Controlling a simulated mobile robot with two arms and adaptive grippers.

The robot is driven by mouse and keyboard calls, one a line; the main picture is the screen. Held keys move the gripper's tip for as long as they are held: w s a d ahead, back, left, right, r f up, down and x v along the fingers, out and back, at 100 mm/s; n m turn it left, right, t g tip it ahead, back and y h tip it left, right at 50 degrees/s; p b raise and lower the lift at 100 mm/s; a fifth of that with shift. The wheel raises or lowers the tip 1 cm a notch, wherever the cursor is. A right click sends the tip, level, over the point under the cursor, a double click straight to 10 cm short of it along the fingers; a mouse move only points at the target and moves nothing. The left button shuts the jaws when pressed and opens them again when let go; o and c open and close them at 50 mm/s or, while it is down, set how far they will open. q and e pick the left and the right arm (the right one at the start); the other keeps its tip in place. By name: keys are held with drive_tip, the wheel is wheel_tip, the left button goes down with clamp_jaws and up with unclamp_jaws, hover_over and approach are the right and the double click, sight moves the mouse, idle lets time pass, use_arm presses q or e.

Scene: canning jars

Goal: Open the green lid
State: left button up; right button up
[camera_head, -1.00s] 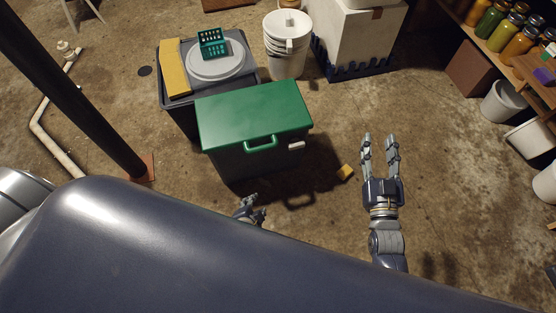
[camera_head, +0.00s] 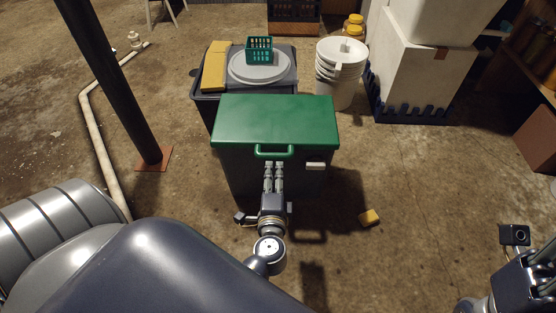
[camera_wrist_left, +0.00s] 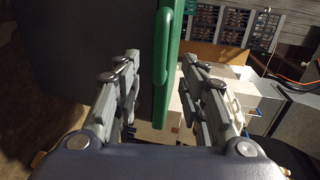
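The green lid (camera_head: 275,120) lies flat and closed on a dark grey bin (camera_head: 232,172). Its green handle (camera_head: 262,154) sticks out at the front edge. My left gripper (camera_head: 274,166) is directly in front of the handle, with its fingers pointing at it. In the left wrist view, the left gripper (camera_wrist_left: 159,62) is open, and the handle (camera_wrist_left: 165,50) appears between its fingertips. I see no finger closed on it, and cannot tell whether any finger touches it. My right gripper (camera_head: 546,258) is at the lower right, cut off by the picture edge, so its opening is unclear.
Behind the bin, a grey tote (camera_head: 206,103) carries a yellow block (camera_head: 214,66), a grey disc and a green basket (camera_head: 259,48). White buckets (camera_head: 340,88) stand behind right. A yellow piece (camera_head: 369,217) lies on the floor. A dark post (camera_head: 120,90) stands left.

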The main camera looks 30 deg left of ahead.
sight(275, 158)
use_arm(q)
drive_tip(key=b+x, duration=0.1)
drive_tip(key=x, duration=0.8)
clamp_jaws()
